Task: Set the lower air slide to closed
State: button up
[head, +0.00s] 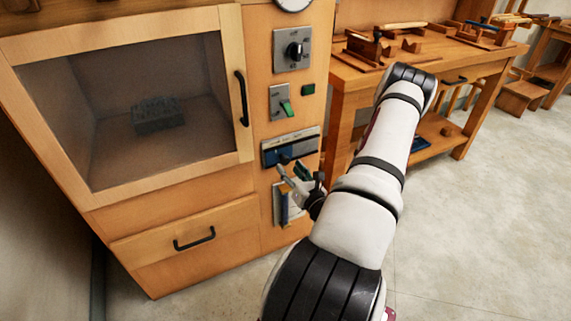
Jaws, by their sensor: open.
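On the wooden cabinet's right-hand post, a wide grey plate (305,137) carries a horizontal slide with a blue strip and a dark knob; it looks like an air slide. Below it is another pale plate with blue and yellow parts (279,205), partly hidden by my gripper; I cannot tell whether it is a slide or a holder. My gripper (292,173) is open and empty, just below the wide plate and in front of the post. I cannot tell whether a finger touches anything. The slide's setting is too small to read.
Above are a black rotary knob (294,50) and a green switch (286,108). The cabinet has a glazed door with a black handle (241,98) and a drawer with a black handle (194,239). A workbench (375,80) with tools stands right.

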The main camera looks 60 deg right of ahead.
jog(key=v, duration=0.7)
jog(key=shift+a, duration=0.2)
jog(key=shift+s+r, duration=0.1)
